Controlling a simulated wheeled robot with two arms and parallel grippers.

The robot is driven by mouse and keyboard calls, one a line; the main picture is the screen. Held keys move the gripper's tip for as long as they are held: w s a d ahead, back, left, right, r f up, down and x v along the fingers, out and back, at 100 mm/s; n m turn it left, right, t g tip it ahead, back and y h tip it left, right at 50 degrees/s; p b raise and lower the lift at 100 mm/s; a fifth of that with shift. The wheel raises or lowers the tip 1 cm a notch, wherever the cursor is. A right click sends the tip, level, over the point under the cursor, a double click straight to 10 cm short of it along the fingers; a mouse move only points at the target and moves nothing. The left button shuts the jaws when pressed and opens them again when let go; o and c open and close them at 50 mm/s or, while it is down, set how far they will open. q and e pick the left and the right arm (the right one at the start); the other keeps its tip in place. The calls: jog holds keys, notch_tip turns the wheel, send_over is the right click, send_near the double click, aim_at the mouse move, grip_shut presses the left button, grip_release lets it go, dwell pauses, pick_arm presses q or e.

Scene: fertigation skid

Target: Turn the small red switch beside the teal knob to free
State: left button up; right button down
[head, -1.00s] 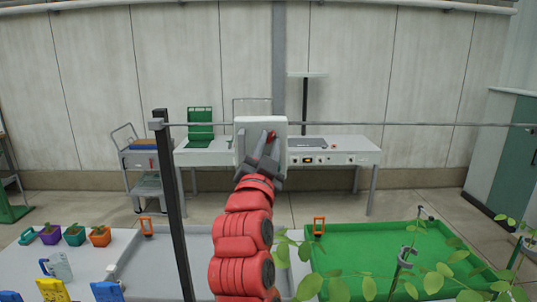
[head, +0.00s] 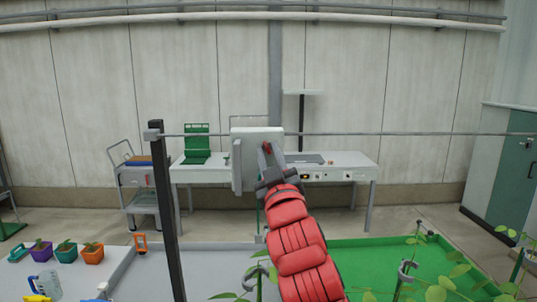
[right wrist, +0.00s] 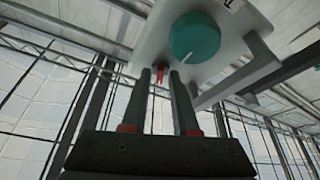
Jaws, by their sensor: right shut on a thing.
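A pale box (head: 245,134) hangs on the horizontal rail in the head view. In the right wrist view its face carries a teal knob (right wrist: 195,38) with a white pointer line. The small red switch (right wrist: 160,74) sticks out beside the knob, to its lower left in that view. My right gripper (right wrist: 160,80) has its two fingers closed on either side of the red switch. In the head view my right gripper (head: 267,152) is against the box, and the knob cannot be made out there. My left gripper is not in view.
The rail (head: 420,133) runs across from a dark post (head: 165,210). Behind stands a white bench (head: 355,170) and a trolley (head: 140,190). Below are a green tray (head: 370,262), leafy plants (head: 437,293) and several small pots such as an orange one (head: 92,254).

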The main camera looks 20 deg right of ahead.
jog(key=shift+s+d+r+n+g+y+p, duration=0.1)
jog(key=shift+n+g+y+p, duration=0.2)
jog(key=shift+n+y, duration=0.8)
jog(key=shift+d+n+g+y+p, duration=0.1)
jog(key=shift+n+y+p, duration=0.25)
jog(key=shift+n, duration=1.45)
jog(key=c, duration=0.9)
grip_release()
jog(key=shift+c, duration=0.2)
